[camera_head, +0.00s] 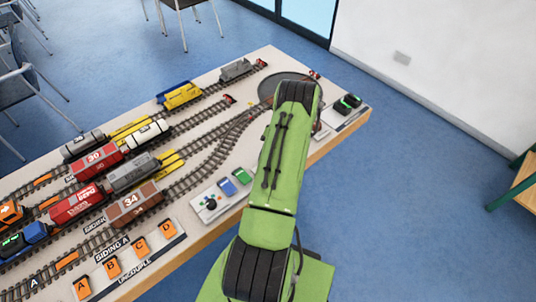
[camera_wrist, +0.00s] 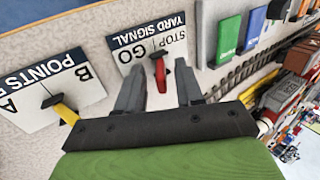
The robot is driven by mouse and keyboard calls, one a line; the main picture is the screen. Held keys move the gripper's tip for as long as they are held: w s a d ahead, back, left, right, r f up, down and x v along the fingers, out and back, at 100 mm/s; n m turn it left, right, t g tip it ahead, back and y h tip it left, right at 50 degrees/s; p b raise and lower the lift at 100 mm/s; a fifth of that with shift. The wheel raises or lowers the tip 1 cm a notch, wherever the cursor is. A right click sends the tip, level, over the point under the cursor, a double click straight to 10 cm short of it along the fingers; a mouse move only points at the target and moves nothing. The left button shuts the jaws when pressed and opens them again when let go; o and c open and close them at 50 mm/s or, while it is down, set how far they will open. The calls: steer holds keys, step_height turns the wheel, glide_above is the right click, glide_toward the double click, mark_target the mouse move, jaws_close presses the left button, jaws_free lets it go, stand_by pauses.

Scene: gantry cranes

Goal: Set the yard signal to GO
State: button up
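The yard signal plate (camera_wrist: 150,42) appears upside down in the wrist view, with STOP on the picture's right half and GO on its left. A red lever (camera_wrist: 162,74) stands at the plate's edge near the middle; I cannot tell which word it is set to. My gripper (camera_wrist: 158,80) is open and empty, with one finger on each side of the lever in the picture. I cannot tell whether a finger touches it. In the head view my green arm hides the gripper and the signal.
A points plate (camera_wrist: 45,88) with a yellow lever (camera_wrist: 60,108) lies left of the signal. Green (camera_wrist: 228,40) and blue (camera_wrist: 255,28) blocks are to its right. Rail tracks, several wagons and a turntable (camera_head: 284,82) fill the table. Open floor (camera_head: 400,190) lies to its right.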

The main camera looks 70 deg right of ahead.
steer(key=p+v, duration=0.3)
steer(key=v, duration=1.3)
steer(key=shift+a, duration=0.1)
